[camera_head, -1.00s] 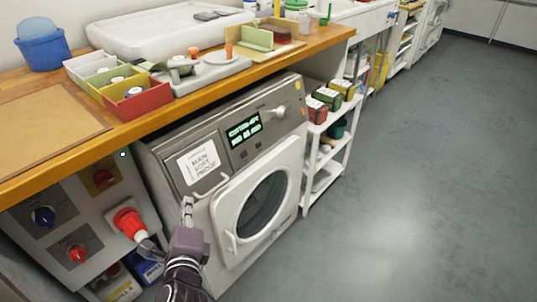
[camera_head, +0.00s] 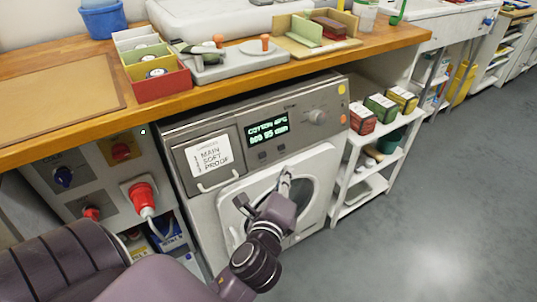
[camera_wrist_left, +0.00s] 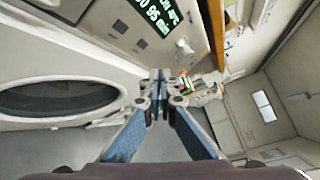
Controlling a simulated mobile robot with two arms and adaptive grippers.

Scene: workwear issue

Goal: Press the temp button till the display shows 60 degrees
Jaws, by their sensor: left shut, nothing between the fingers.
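The washing machine (camera_head: 245,195) stands under the wooden counter. Its lit display (camera_head: 267,129) shows a line beginning COTTON; the temperature after it is too small to read surely. Two small dark buttons (camera_head: 273,151) sit below the display; I cannot read which is the temp button. My left gripper (camera_head: 286,174) is shut and empty, in front of the upper part of the round door, below the buttons and apart from them as far as I can tell. In the left wrist view the shut fingers (camera_wrist_left: 160,83) show, with part of the display (camera_wrist_left: 143,18) above them. My right gripper is not in view.
A white paper label (camera_head: 209,155) is on the drawer front left of the display. A round knob (camera_head: 317,117) is to its right. A red plug (camera_head: 141,195) sticks out at the left. A white shelf (camera_head: 372,170) with boxes stands at the right. The grey floor is clear.

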